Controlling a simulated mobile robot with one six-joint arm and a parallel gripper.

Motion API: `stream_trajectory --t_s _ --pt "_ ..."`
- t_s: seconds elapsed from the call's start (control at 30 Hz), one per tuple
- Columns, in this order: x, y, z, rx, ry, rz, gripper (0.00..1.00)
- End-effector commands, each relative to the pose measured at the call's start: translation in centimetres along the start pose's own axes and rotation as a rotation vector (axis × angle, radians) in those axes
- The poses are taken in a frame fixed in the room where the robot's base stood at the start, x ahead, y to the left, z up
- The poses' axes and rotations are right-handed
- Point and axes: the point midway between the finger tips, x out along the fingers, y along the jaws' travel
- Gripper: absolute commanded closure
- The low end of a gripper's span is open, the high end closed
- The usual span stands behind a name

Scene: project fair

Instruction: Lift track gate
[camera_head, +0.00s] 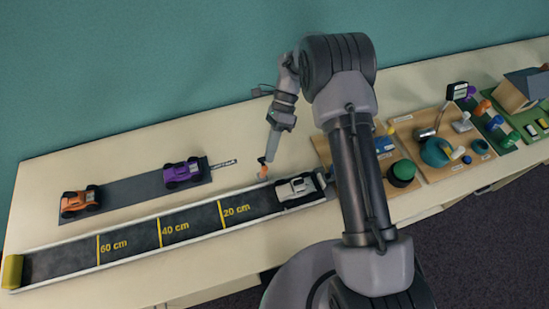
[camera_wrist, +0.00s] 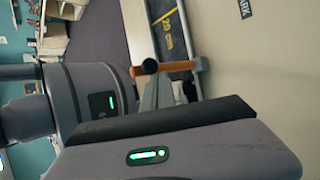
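The long dark track (camera_head: 130,246) with pale rims and yellow distance marks runs along the table front. A silver-white car (camera_head: 297,187) sits at its right end. A small orange piece, which looks like the track gate (camera_head: 263,168), shows at the track's far rim, left of the car. In the wrist view the gate is an orange bar (camera_wrist: 180,68) reaching to the track's rim. A round black end shows in front of it. My gripper (camera_head: 268,155) points down at the orange piece. Its grey fingers (camera_wrist: 157,90) reach the bar; whether they grip it is hidden.
A yellow block (camera_head: 12,272) closes the track's left end. Behind the track, a grey strip (camera_head: 135,190) carries an orange car (camera_head: 80,201) and a purple car (camera_head: 182,174). Wooden boards (camera_head: 455,140) with models stand close on the right.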

Motion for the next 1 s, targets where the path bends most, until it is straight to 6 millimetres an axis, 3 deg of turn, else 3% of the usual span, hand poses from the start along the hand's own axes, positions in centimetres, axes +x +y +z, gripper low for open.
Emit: stream_trajectory --t_s 0.5,1.0 --pt "-1.7 -4.0 0.8 -0.001 0.001 0.000 1.00" --pt "-1.9 -4.5 0.9 0.000 0.000 0.000 1.00"
